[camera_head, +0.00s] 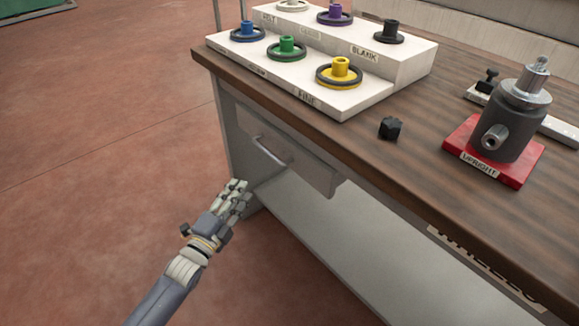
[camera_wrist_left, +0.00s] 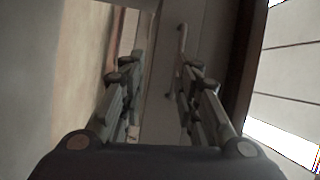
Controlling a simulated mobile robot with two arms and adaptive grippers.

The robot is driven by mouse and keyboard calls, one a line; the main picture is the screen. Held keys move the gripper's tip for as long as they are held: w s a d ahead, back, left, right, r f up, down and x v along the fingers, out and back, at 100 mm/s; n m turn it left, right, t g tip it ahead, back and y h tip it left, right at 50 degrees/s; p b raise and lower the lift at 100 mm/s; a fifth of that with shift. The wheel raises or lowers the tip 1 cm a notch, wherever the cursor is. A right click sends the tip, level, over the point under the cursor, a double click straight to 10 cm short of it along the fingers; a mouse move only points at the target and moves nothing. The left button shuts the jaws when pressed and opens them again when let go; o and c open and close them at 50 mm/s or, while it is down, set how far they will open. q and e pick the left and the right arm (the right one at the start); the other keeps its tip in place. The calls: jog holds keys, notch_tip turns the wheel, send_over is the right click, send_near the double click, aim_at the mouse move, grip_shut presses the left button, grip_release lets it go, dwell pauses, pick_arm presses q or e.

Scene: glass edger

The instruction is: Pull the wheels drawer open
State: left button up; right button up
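The drawer (camera_head: 312,172) is a grey front under the left part of the wooden bench top, with a pale bar handle (camera_head: 269,151). It looks closed or nearly so; I cannot tell exactly. My left gripper (camera_head: 238,188) is below and left of the handle, apart from it and empty. In the left wrist view, my left gripper (camera_wrist_left: 161,66) has its fingers spread, and the handle (camera_wrist_left: 181,45) shows ahead, nearer the right finger. A "WHEELS" label (camera_head: 485,262) is on the bench's front at lower right. My right gripper is out of view.
The bench top (camera_head: 420,150) carries a white stepped rack (camera_head: 345,105) with several coloured wheels, a black hex piece (camera_head: 390,128), and a grey spindle unit (camera_head: 515,120) on a red "UPRIGHT" base (camera_head: 463,155). The red floor (camera_head: 100,150) left of the bench is clear.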

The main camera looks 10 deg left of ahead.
pick_arm(q)
jog(key=w+d+r+b, duration=0.1)
jog(key=w+d+r, duration=0.1)
jog(key=w, duration=0.3)
jog(key=w+d+r+m+h, duration=0.1)
jog(key=w+d+r, duration=0.1)
jog(key=w, duration=0.4)
jog(key=shift+d+r+m+t+b, duration=0.3)
jog(key=shift+r+b, duration=0.05)
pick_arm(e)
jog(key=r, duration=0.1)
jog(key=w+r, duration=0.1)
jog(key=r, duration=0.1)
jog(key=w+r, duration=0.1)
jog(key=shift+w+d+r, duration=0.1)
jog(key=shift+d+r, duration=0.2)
pick_arm(q)
jog(key=shift+w, duration=0.1)
grip_shut()
